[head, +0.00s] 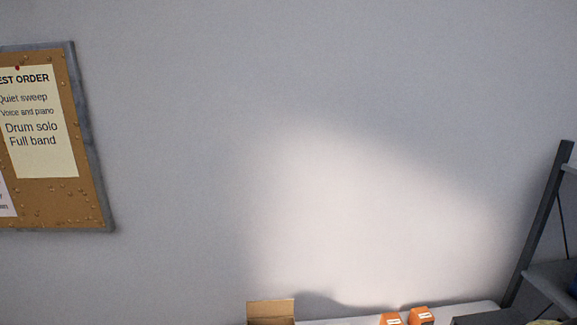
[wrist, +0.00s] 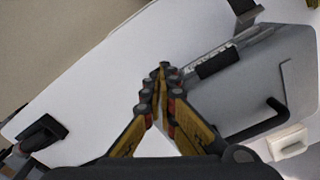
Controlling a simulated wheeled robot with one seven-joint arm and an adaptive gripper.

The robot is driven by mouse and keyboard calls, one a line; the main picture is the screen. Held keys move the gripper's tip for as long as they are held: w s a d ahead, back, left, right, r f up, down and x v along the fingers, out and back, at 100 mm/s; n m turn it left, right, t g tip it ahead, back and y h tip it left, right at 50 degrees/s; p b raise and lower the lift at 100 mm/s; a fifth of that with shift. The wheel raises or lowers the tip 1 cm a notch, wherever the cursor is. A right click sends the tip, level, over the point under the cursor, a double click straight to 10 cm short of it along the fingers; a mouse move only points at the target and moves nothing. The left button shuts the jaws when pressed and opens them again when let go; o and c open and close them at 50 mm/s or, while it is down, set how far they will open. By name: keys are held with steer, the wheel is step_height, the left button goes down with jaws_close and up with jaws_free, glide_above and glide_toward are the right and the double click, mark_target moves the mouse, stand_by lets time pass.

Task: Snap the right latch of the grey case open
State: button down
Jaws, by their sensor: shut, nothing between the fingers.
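In the wrist view, a grey case (wrist: 245,88), cut off by the picture, lies at the right on a white tabletop (wrist: 100,70). A bent black bar (wrist: 262,124) and a black block (wrist: 218,62) are on it; I cannot tell for sure which part is the right latch. My gripper (wrist: 163,72) has yellow and black fingers, with the tips together and empty. In the picture the tips are left of the case, over white tabletop; their height is unclear. The head view shows neither the case nor my gripper.
In the head view, a cardboard box (head: 270,309) and two orange boxes (head: 420,316) are at the bottom edge. A dark shelf frame (head: 540,220) stands right; a cork board (head: 60,200) hangs left. The wrist view shows a black fixture (wrist: 42,132) and a cream box (wrist: 289,143).

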steer(key=shift+f+b, duration=0.7)
steer(key=shift+f, duration=0.45)
stand_by(0.5)
step_height(320, 180, up, 7)
steer(key=s+p, duration=0.2)
steer(key=p, duration=0.3)
steer(key=shift+p, duration=0.4)
steer(key=s+a+r+n+t+b, duration=0.1)
steer(key=s+a+r+n+t, duration=0.1)
steer(key=a+r, duration=0.9)
steer(key=s+a+r+n+t+b, duration=0.2)
steer(key=a+r, duration=0.9)
steer(key=r, duration=0.8)
steer(key=shift+s+a+r+n+t, duration=0.2)
steer(key=shift+s+a+n+t, duration=0.25)
steer(key=shift+s+t, duration=0.35)
